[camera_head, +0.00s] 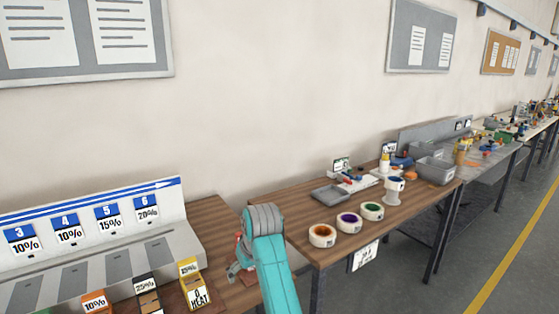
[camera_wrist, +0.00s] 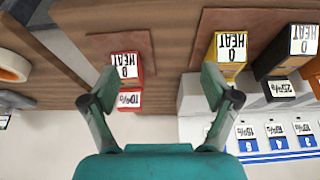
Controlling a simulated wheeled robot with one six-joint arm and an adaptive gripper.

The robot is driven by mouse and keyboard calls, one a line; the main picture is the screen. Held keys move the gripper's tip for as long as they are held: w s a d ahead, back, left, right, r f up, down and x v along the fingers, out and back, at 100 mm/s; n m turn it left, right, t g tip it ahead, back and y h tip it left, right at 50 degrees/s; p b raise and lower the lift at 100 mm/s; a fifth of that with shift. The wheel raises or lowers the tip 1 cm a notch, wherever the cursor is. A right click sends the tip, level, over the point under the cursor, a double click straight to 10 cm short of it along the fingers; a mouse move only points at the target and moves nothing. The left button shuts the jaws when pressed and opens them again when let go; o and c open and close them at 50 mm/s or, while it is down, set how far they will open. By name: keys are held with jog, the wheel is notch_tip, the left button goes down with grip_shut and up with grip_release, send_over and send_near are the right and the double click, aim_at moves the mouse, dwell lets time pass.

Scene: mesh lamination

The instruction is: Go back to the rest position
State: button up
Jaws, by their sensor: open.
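My gripper (camera_wrist: 160,84) is open in the wrist view, with nothing between its fingertips. A red box (camera_wrist: 127,75) labelled "0 HEAT" and "10%" stands on a brown mat (camera_wrist: 120,44), beside the left fingertip in the picture. A yellow box (camera_wrist: 229,48) labelled "0 HEAT" stands beyond the right fingertip. In the head view my teal arm reaches over the gap between two wooden tables and hides most of the gripper. The yellow box also shows there (camera_head: 193,287), left of the arm.
A white numbered rack (camera_head: 100,262) stands on the left table, with a black box (camera_head: 147,294) and an orange box (camera_head: 96,304) before it. The right table (camera_head: 290,208) holds several tape rolls (camera_head: 322,235) and a grey tray (camera_head: 330,195). Open floor lies at right.

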jog(key=s+d+f+m+t, duration=0.1)
jog(key=s+d+f, duration=0.3)
jog(key=f, duration=0.4)
jog(key=s+d+f+m+t, duration=0.1)
jog(key=s+d+f, duration=0.35)
jog(key=f, duration=0.45)
jog(key=s+d+f+t, duration=0.2)
jog(key=s+d+f, duration=0.25)
jog(key=f, duration=0.35)
jog(key=s+d+f+m+t, duration=0.1)
jog(key=s+d+f, duration=0.35)
jog(key=s, duration=0.55)
jog(key=s+d+r+m+t+h, duration=0.1)
jog(key=s+d+r+t, duration=0.15)
jog(key=s, duration=0.75)
jog(key=s+d+r+m+t, duration=0.1)
jog(key=s+d, duration=0.3)
jog(key=s, duration=0.6)
jog(key=s+d+r+m+t+h, duration=0.1)
jog(key=s+d+r+t, duration=0.1)
jog(key=s+r, duration=1.3)
jog(key=shift+s+d+r+m+h, duration=0.3)
jog(key=shift+s+d+r, duration=0.1)
jog(key=shift+d, duration=0.15)
jog(key=shift+t, duration=0.25)
